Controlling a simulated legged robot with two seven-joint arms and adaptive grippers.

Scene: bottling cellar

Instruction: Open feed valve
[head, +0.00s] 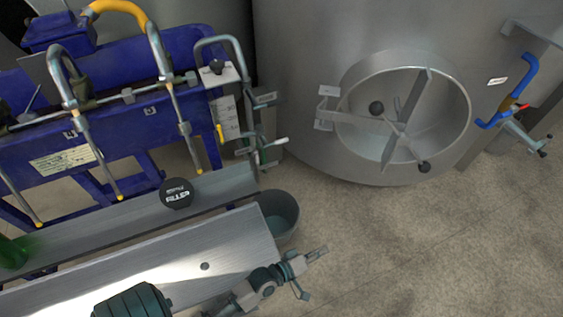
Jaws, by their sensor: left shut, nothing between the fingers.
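A small valve with a pale-tipped lever (270,146) sits on the steel pipework at the right end of the blue filler (115,150). A second fitting with a blue handle (512,92) is on the right side of the steel tank (300,90). I cannot tell which is the feed valve. My left gripper (311,258) is shut and empty, low in the middle of the view. It is in front of the steel ledge and apart from both fittings. My right gripper is not in view.
The tank has a round door (447,110) with a spoked handle. A black round cap (176,193) and a green bottle (14,252) are on the rail. The floor at the right is clear.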

